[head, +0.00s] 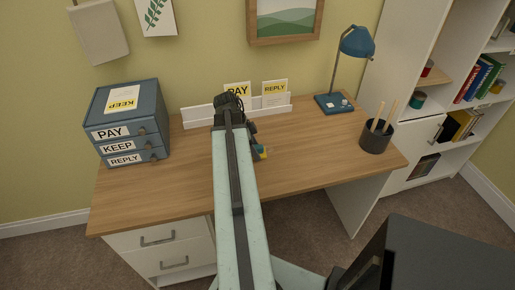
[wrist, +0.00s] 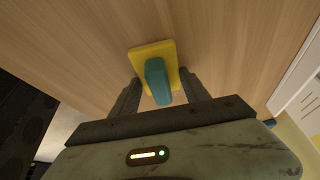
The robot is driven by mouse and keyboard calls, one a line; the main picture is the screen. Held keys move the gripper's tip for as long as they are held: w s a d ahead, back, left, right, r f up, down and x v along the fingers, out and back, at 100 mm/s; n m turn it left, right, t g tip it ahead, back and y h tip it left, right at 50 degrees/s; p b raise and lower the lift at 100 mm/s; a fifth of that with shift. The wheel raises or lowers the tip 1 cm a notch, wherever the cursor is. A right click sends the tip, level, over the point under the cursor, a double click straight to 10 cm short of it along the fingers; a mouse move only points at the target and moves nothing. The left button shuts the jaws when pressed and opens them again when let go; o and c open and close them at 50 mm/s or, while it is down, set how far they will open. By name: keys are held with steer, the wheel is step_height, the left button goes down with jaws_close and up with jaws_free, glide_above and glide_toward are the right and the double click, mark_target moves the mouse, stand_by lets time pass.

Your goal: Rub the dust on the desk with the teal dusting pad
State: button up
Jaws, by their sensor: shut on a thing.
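The dusting pad (wrist: 157,80) has a teal grip on a flat yellow base. My gripper (wrist: 161,88) is shut on its teal grip, with one finger on each side. In the head view a small piece of the pad (head: 263,152) shows just right of my arm, over the middle of the wooden desk (head: 310,152). The yellow base faces the desktop, and I cannot tell whether it touches it. I cannot make out any dust on the desktop in either view. My arm hides part of the desk's middle.
A blue drawer box (head: 128,122) labelled PAY, KEEP and REPLY stands at the left. A white letter rack (head: 198,115) with cards is at the back. A blue lamp (head: 357,42) and a black pencil cup (head: 376,137) stand at the right. The desk's front left is clear.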

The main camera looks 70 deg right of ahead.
mark_target(279, 156)
steer(key=shift+s+a, duration=0.45)
steer(key=shift+a, duration=0.1)
steer(key=shift+s+d, duration=1.25)
steer(key=shift+s, duration=0.25)
steer(key=shift+s+d, duration=1.25)
steer(key=shift+s, duration=0.25)
steer(key=shift+s+a+f, duration=0.15)
steer(key=shift+s+a, duration=0.35)
steer(key=shift+a, duration=0.2)
steer(key=shift+w+a, duration=0.8)
steer(key=shift+w, duration=0.25)
steer(key=shift+w+a, duration=0.8)
steer(key=shift+w, duration=0.2)
steer(key=shift+w+a, duration=0.8)
steer(key=shift+w, duration=0.25)
step_height(279, 156, up, 6)
steer(key=p, duration=0.5)
steer(key=shift+p, duration=0.4)
